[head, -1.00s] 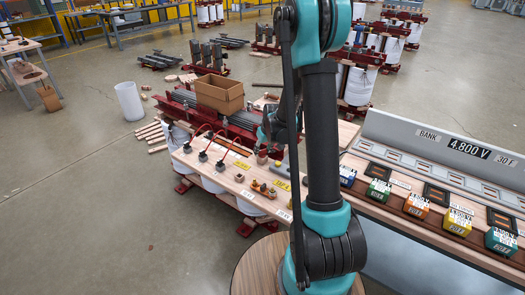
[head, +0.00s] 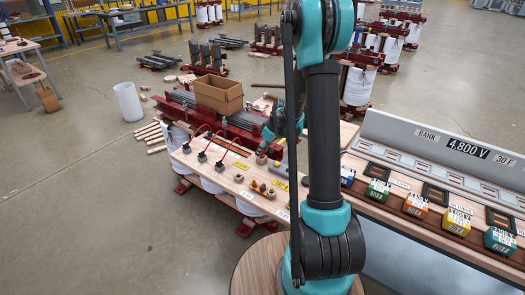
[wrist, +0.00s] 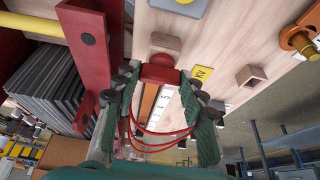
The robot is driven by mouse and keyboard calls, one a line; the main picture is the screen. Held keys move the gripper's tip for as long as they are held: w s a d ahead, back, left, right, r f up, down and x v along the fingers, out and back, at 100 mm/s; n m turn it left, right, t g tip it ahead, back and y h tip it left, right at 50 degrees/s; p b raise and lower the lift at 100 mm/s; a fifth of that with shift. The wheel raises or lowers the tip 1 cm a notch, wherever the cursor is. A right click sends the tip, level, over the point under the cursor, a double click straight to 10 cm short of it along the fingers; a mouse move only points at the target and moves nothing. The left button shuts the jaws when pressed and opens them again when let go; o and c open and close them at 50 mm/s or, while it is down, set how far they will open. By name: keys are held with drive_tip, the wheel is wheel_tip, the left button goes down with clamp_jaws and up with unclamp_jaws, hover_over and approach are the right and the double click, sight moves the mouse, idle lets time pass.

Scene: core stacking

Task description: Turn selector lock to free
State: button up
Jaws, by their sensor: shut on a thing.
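A red block-shaped knob (wrist: 159,68) sits by the pale wooden panel, between the fingertips of my gripper (wrist: 157,84) in the wrist view. I take it to be the selector lock, but no label on it is readable. The two green fingers with dark pads are closed on its sides. Whether the knob stands at free or locked cannot be told.
A red post (wrist: 92,45) stands close left of the fingers in the wrist view, beside stacked grey plates (wrist: 45,92). Red cables (head: 217,138) and small wooden pieces (head: 259,186) are on the bench. A cardboard box (head: 218,95) stands behind. Coloured blocks (head: 416,205) line the right console.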

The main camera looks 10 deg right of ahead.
drive_tip(key=o, duration=1.2)
drive_tip(key=shift+c, duration=0.2)
drive_tip(key=shift+r, duration=0.1)
drive_tip(key=v, duration=1.1)
drive_tip(key=shift+r, duration=0.4)
drive_tip(key=shift+s, duration=0.15)
drive_tip(key=s+f+m+h, duration=0.1)
drive_tip(key=s+m, duration=0.3)
drive_tip(key=s, duration=0.9)
drive_tip(key=s+f+m+t+h, duration=0.1)
drive_tip(key=s+m, duration=0.4)
drive_tip(key=s, duration=0.9)
drive_tip(key=shift+s+d+f+h, duration=0.15)
drive_tip(key=shift+f+h, duration=0.55)
drive_tip(key=shift+f, duration=0.15)
